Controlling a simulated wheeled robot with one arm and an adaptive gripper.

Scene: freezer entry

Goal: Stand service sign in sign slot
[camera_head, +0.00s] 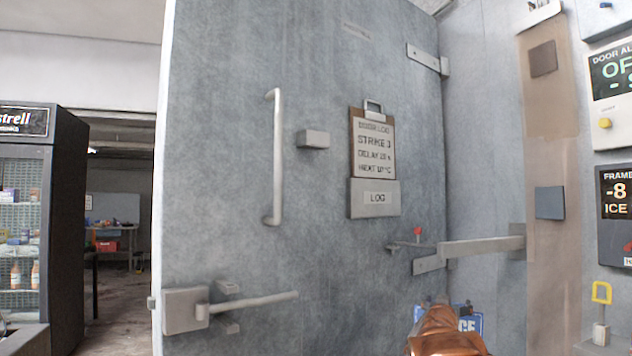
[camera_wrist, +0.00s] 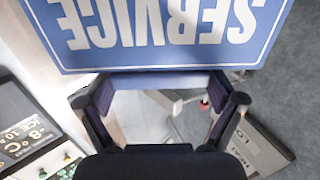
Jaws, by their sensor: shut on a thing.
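The service sign (camera_wrist: 165,58) is a blue board with white SERVICE lettering, upside down in the wrist view. My gripper (camera_wrist: 160,84) is shut on the sign's near edge, one finger at each side. In the head view a blue part of the sign (camera_head: 474,323) shows at the bottom right. My copper-coloured arm covers the rest of it and the gripper fingers. The sign is in front of the large grey door (camera_head: 240,170). I cannot pick out a sign slot for certain in either view.
A clipboard (camera_head: 372,145) sits in a grey LOG holder (camera_head: 375,199) on the door. A vertical handle (camera_head: 275,160) and a latch lever (camera_head: 250,301) stick out. Control panels (camera_head: 614,195) line the right wall. A red-knobbed lever (camera_head: 417,234) is near the hinge. A drinks fridge (camera_head: 65,220) stands left.

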